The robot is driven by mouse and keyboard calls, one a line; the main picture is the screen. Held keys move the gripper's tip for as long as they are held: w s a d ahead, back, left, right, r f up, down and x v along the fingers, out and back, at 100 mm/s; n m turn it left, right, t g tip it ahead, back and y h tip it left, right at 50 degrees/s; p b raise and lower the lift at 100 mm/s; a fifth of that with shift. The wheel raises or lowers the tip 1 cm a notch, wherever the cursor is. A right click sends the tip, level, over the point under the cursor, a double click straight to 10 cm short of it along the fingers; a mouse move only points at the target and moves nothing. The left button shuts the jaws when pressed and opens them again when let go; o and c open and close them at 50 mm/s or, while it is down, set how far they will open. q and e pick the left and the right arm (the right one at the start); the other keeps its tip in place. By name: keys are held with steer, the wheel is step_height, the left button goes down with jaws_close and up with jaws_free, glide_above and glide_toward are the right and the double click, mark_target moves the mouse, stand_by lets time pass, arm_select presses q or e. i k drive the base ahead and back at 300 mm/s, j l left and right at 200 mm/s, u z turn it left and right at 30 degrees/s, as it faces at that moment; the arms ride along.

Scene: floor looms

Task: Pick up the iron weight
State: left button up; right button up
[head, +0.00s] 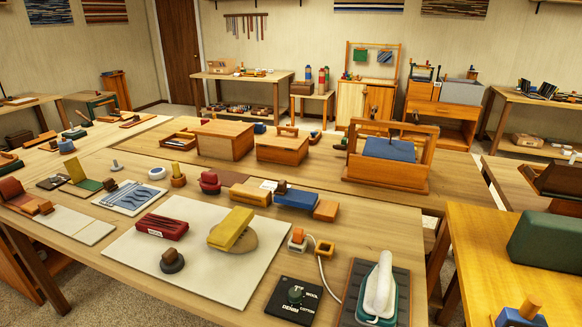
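A small dark round weight with a brown block-like knob on top (172,261), which looks like the iron weight, sits upright on the front part of a pale mat (215,285) on the near table. Nothing covers it. A red box-like item (162,227) lies just behind it, and a yellow block on a round tan base (232,231) stands to its right, apart from it. A white and green clothes iron (378,288) rests on a dark ribbed pad at the front right. Neither of my grippers shows in the head view.
A wooden frame with blue cloth (390,149) stands farther back. The mat's front area around the weight is clear.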

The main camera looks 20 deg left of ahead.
mark_target(172, 262)
steer(key=u, duration=1.4)
steer(key=j, duration=0.1)
